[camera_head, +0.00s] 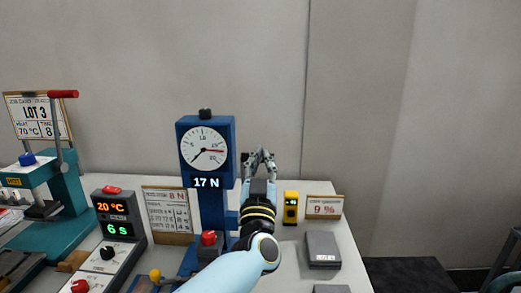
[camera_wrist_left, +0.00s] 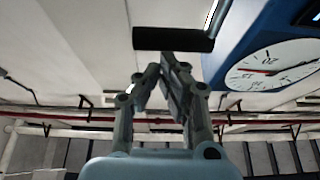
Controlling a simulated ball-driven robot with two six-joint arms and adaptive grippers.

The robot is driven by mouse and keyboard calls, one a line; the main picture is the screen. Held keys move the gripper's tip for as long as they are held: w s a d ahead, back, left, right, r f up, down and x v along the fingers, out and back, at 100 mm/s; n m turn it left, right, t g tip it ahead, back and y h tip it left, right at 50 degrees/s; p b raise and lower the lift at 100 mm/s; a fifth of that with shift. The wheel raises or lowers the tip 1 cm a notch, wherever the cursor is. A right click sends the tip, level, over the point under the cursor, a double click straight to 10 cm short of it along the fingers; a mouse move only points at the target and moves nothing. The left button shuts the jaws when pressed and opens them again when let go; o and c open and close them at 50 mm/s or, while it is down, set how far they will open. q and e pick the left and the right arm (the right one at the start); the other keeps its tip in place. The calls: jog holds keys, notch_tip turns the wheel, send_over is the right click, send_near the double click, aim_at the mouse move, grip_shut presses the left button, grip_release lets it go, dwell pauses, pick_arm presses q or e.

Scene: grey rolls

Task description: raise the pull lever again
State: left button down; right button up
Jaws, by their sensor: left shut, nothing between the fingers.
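A blue pull tester (camera_head: 183,135) with a round dial and a lit "17 N" readout stands upright on the table. In the left wrist view, its dial (camera_wrist_left: 275,67) shows at the right. A black grip on a bright rod (camera_wrist_left: 173,39), apparently the pull lever, lies across the top of that view beside the blue housing. I cannot make it out in the head view. My left gripper (camera_head: 260,154) is right of the dial, fingers up, and also shows in the wrist view (camera_wrist_left: 162,78). It is shut and empty, just below the grip in the picture; contact is unclear. My right gripper is not in view.
Left stand a teal press (camera_head: 65,205) with a red-tipped handle (camera_head: 63,94) and a control box (camera_head: 118,218) reading 20 °C and 6 s.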

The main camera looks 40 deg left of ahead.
pick_arm(q)
jog(key=w+a, duration=0.2)
jog(key=w, duration=0.1)
jog(key=shift+r, duration=0.1)
jog(key=shift+w+a+r, duration=0.1)
jog(key=shift+w+a, duration=0.35)
jog(key=shift+w, duration=0.35)
